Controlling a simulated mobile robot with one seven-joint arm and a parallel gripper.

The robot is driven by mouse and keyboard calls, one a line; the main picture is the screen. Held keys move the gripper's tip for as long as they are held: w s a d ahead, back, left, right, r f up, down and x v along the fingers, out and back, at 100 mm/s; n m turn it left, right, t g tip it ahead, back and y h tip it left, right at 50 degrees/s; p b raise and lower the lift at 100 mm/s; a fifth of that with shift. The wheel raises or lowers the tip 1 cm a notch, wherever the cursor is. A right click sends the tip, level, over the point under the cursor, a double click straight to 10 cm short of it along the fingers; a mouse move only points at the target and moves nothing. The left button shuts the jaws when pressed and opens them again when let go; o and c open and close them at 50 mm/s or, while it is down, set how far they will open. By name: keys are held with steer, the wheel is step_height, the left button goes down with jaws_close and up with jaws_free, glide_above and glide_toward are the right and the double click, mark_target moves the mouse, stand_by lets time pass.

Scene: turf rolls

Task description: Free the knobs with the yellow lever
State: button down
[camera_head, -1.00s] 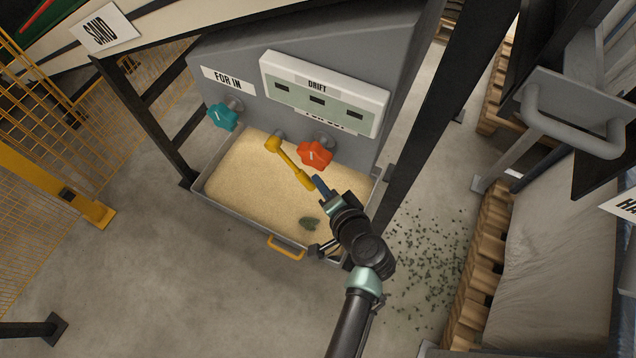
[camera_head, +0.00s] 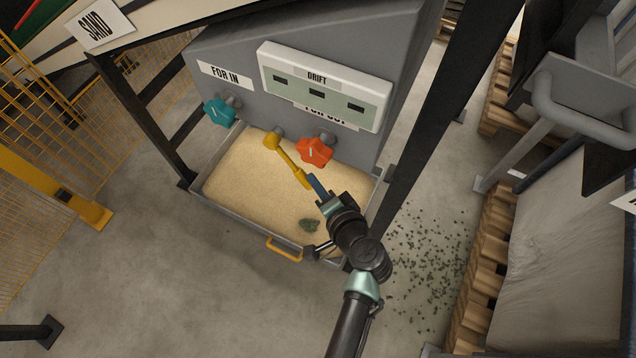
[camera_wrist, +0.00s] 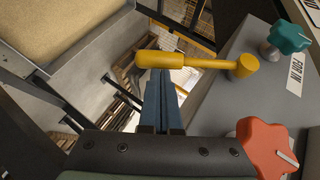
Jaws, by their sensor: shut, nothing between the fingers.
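The yellow lever (camera_head: 287,160) sits between two knobs on the grey machine front, its handle slanting down to the right over the sand. The teal knob (camera_head: 220,112) is at its left and the orange knob (camera_head: 314,152) at its right. My gripper (camera_head: 316,186) is shut and empty, its blue fingers at the lower end of the lever handle. In the wrist view the fingertips (camera_wrist: 160,75) meet or overlap the handle end of the lever (camera_wrist: 190,61); I cannot tell whether they touch. The orange knob (camera_wrist: 267,146) and teal knob (camera_wrist: 288,36) also show there.
A white display panel (camera_head: 325,86) is above. A dark post (camera_head: 425,110) and wooden pallets (camera_head: 478,270) stand at right.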

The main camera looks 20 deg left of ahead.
mark_target(307, 187)
steer(key=shift+w+a+f+m+t+y+b, duration=0.15)
steer(key=shift+a+f+y+b, duration=0.3)
steer(key=shift+b, duration=0.9)
steer(key=shift+s+a+f+m+t+y+b, duration=0.1)
steer(key=shift+a+f+m+t+y+b, duration=0.15)
steer(key=shift+f+b, duration=0.8)
steer(key=shift+w+a+f+m+t+y+b, duration=0.1)
steer(key=shift+a+f+t+y+b, duration=0.2)
steer(key=shift+b, duration=1.35)
steer(key=w+a+m+t+y+b, duration=0.2)
steer(key=a+b, duration=0.9)
steer(key=b, duration=1.9)
steer(key=f+m+t+y, duration=0.1)
steer(key=m+t+y, duration=0.1)
steer(key=m+t, duration=0.2)
steer(key=shift+w+a+y, duration=0.15)
steer(key=shift+a+y, duration=0.15)
steer(key=shift+a, duration=0.05)
steer(key=shift+a+r, duration=0.15)
steer(key=shift+r, duration=0.1)
steer(key=shift+f, duration=0.1)
